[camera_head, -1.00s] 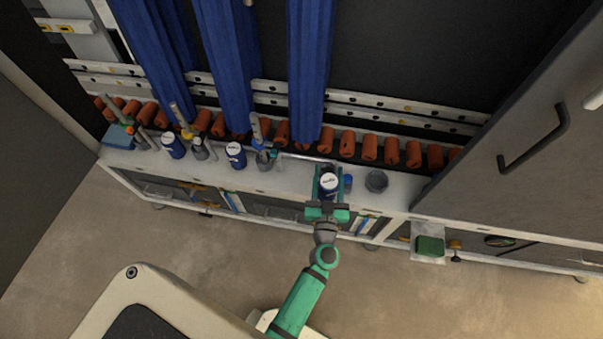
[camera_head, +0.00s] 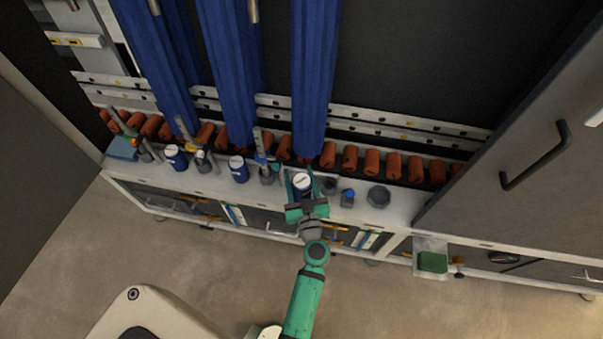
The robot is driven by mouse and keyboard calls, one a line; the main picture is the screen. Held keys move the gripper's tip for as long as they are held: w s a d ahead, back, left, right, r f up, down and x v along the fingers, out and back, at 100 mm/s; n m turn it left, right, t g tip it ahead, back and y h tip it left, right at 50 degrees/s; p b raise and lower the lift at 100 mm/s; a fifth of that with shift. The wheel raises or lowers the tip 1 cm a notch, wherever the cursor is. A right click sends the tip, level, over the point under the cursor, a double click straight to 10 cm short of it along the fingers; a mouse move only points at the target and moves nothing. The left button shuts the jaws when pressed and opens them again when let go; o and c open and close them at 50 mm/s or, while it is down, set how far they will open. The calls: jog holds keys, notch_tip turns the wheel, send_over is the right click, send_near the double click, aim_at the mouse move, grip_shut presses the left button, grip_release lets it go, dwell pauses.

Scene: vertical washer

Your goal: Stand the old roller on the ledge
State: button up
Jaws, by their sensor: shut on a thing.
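My gripper (camera_head: 302,190) is over the front of the pale ledge (camera_head: 405,205), right of the middle blue cloth strip. Several orange-brown rollers (camera_head: 372,162) stand in a row along the back of the ledge. None stands out clearly as the old roller, and I cannot tell whether the held cylinder is it. The gripper hides the ledge just beneath.
Similar blue cylinders (camera_head: 238,168) and upright tools (camera_head: 265,165) stand left of my gripper. A small blue-capped item (camera_head: 347,198) and a grey cup (camera_head: 378,196) stand to its right. Blue cloth strips (camera_head: 313,80) hang behind. A cabinet door with a handle (camera_head: 535,155) bounds the right.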

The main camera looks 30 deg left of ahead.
jog(key=w+a+f, duration=0.1)
jog(key=w+f, duration=0.1)
jog(key=w+a+f, duration=0.1)
jog(key=w+f, duration=0.2)
jog(key=w+a+f, duration=0.1)
jog(key=w+f, duration=0.1)
jog(key=w, duration=0.1)
jog(key=shift+w+a+f, duration=0.15)
jog(key=shift+a+f, duration=0.2)
notch_tip(320, 180, down, 3)
jog(key=shift+d+r, duration=0.1)
jog(key=shift+r, duration=0.05)
jog(key=shift+s+f, duration=0.2)
jog(key=shift+s, duration=0.05)
jog(key=o, duration=1.2)
jog(key=shift+r, duration=0.1)
